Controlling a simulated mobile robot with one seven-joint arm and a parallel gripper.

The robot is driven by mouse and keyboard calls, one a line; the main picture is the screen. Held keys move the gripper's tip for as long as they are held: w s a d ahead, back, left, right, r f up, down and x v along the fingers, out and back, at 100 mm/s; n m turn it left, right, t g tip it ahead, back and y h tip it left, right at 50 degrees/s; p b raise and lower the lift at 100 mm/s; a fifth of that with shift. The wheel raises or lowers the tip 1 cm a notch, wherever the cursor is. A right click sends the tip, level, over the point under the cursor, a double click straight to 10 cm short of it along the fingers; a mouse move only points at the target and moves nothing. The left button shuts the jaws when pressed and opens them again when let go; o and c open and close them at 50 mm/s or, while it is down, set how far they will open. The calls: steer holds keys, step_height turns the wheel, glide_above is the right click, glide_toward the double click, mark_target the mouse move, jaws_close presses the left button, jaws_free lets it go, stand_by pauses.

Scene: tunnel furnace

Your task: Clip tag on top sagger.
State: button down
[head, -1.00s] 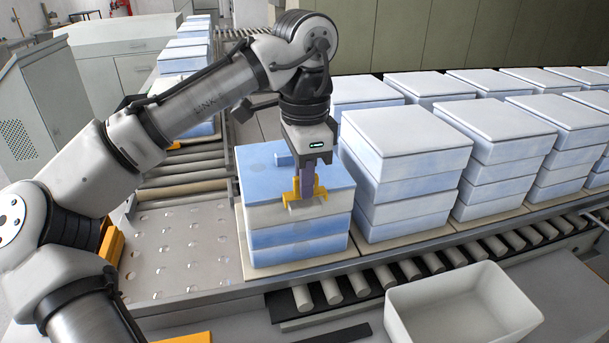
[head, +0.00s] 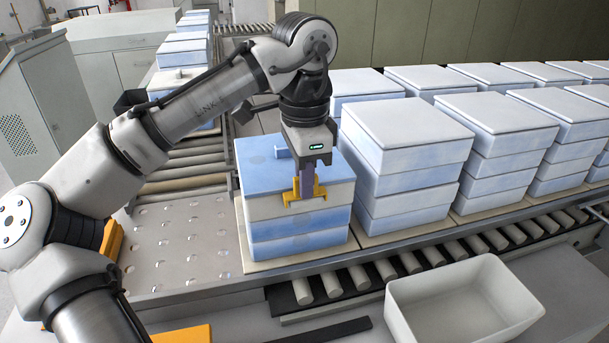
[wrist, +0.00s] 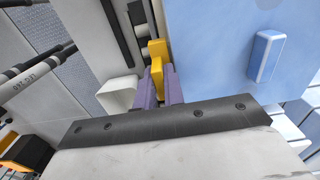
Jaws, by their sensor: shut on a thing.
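My gripper (head: 307,184) is shut on a yellow-orange clip tag (head: 294,200), with its purple-grey fingers pointing down. The tag is at the front edge of the top sagger (head: 262,176), a blue box with a small blue block on its top. In the head view the tag overlaps the sagger's front face; I cannot tell whether it touches or grips the edge. In the wrist view the tag (wrist: 157,50) sticks out beyond the fingers (wrist: 172,85), beside the sagger's blue top (wrist: 215,45). The fingers hide part of the tag.
The stack stands on a beige plate (head: 262,266). Stacks of pale saggers (head: 410,130) stand close on the right. A roller conveyor (head: 360,280) runs in front, with an empty white bin (head: 460,305) at lower right. A perforated metal table (head: 180,250) lies clear on the left.

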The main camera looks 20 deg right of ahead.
steer(key=shift+f, duration=0.2)
steer(key=c, duration=1.4)
jaws_free()
steer(key=shift+r, duration=0.1)
step_height(320, 180, up, 14)
steer(key=shift+p, duration=0.4)
